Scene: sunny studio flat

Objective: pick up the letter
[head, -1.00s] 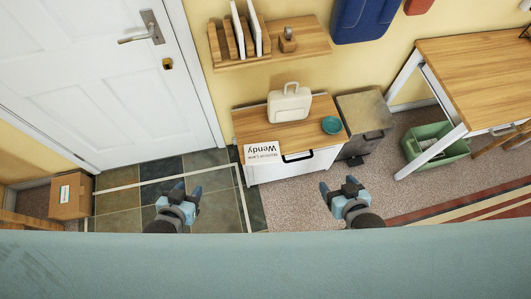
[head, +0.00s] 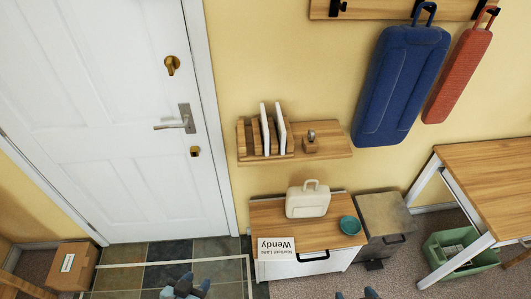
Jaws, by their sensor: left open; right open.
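The letter (head: 276,249) is a flat white sheet with "Wendy" and a smaller address line printed on it, upside down in the head view. It lies on the front left corner of the low cabinet's wooden top (head: 300,232). My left gripper (head: 186,282) is open and empty at the bottom edge, left of and below the letter in the picture. My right gripper (head: 356,295) is open, with only its fingertips showing at the bottom edge, right of the letter. Neither gripper touches it.
A cream case (head: 307,202) and a teal bowl (head: 350,225) stand on the cabinet. A wall shelf (head: 325,142) above holds a rack with white upright items. A metal bin (head: 385,216) stands to the right. A white door (head: 95,100) is at left.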

